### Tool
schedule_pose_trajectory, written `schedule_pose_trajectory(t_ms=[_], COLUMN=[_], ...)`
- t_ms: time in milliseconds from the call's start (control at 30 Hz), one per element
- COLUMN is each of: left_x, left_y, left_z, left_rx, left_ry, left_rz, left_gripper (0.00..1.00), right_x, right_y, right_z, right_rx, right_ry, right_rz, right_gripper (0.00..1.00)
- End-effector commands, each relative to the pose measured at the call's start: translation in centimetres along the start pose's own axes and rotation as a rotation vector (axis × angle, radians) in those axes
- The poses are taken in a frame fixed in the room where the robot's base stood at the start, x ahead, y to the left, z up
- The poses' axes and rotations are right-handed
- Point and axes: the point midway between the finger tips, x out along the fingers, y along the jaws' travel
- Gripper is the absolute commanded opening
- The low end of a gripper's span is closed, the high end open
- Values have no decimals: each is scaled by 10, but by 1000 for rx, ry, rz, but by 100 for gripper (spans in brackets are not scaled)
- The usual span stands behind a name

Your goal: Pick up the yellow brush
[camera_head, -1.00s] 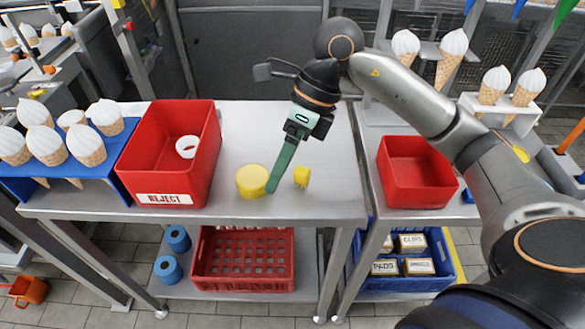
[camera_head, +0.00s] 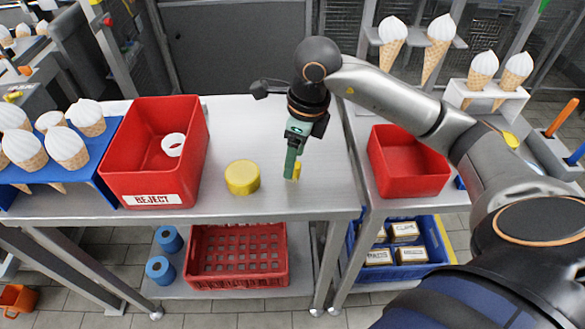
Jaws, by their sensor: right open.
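A round yellow block (camera_head: 242,177) sits on the table to the left of the gripper. My left gripper is not in view.
A red REJECT bin (camera_head: 150,183) holding a white ring (camera_head: 173,145) stands at left, next to a blue rack (camera_head: 90,175) of cones. An empty red bin (camera_head: 408,187) is on the right table. The table front around the gripper is clear.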

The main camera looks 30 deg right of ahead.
Motion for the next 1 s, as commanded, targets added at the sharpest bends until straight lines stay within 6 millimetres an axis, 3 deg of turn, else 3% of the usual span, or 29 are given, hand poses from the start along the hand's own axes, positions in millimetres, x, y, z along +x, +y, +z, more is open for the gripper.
schedule_pose_trajectory(t_ms=[200,467,1000], left_x=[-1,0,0], left_y=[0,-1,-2], left_z=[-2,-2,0], left_rx=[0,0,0], left_ry=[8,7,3], left_rz=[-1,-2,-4], left_gripper=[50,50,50], right_x=[27,29,28], right_y=[1,1,1], right_z=[1,1,1], right_rx=[0,0,0], right_ry=[1,0,0], right_rz=[2,1,0], right_gripper=[68,68,7])
